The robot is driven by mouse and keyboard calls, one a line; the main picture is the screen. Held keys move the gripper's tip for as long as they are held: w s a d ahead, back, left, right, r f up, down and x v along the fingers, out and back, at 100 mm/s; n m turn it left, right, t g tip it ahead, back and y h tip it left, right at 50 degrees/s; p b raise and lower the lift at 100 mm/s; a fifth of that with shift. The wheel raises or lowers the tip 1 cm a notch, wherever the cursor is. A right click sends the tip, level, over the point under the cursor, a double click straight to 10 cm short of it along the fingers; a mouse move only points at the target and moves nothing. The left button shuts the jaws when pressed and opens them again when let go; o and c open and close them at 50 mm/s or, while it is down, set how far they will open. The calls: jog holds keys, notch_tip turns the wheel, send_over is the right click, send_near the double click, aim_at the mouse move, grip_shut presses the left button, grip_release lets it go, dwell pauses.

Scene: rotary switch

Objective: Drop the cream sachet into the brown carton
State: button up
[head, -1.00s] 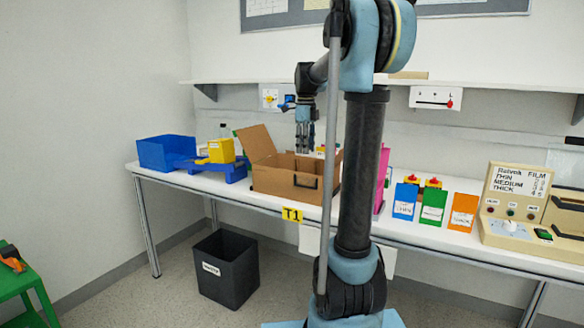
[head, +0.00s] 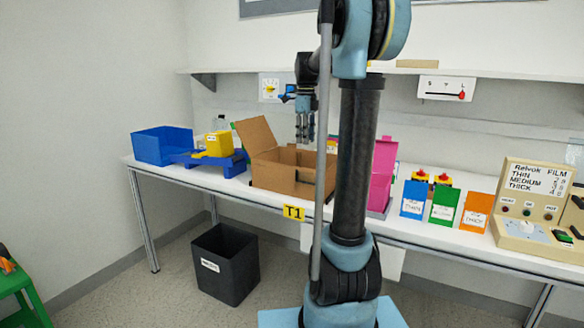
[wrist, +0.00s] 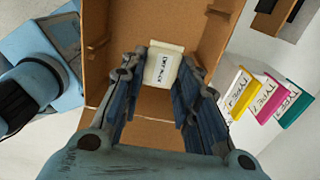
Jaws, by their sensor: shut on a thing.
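The cream sachet (wrist: 163,68), with dark print on its label, is held between the fingers of my gripper (wrist: 160,82) in the wrist view. The open brown carton (wrist: 213,40) lies below and around it in that view. In the head view the carton (head: 272,178) stands on the bench with a flap raised at the left. My gripper (head: 305,132) hangs pointing down over the carton's opening. The sachet cannot be made out in the head view. It looks to be above the carton floor, but its exact height is unclear.
A blue bin (head: 162,147) and a yellow box (head: 219,144) on a blue stand are left of the carton. A pink bin (head: 381,180) is right of it, then several coloured boxes and a beige machine (head: 535,205). A black bin (head: 225,265) stands on the floor.

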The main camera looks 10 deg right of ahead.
jog(key=shift+f, duration=2.75)
jog(key=shift+s, duration=0.1)
jog(key=o, duration=0.8)
notch_tip(320, 180, up, 12)
jog(key=shift+f, duration=0.1)
